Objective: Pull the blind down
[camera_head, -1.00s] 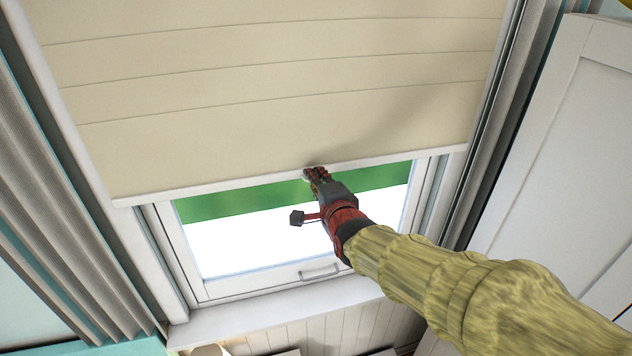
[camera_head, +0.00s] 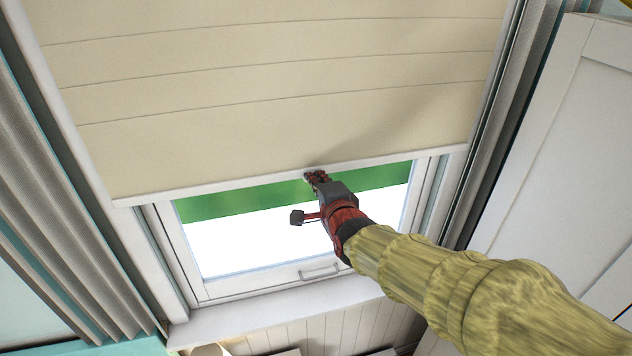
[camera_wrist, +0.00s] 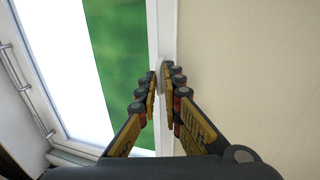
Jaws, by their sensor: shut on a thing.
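The cream blind (camera_head: 270,95) covers the upper part of the window. Its white bottom bar (camera_head: 220,182) runs across the window, with green and white showing through the glass below. My gripper (camera_head: 312,176) is at the bar, a little right of its middle. In the wrist view my gripper (camera_wrist: 162,80) is shut on a small pale tab (camera_wrist: 161,72) at the bar's edge, with the blind's fabric (camera_wrist: 250,75) on the right. The fingers partly hide the tab.
The window frame has a metal handle (camera_head: 319,271) at its bottom, above the white sill (camera_head: 270,316). Grey curtains (camera_head: 50,200) hang at the left. A white panelled door (camera_head: 555,150) stands at the right.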

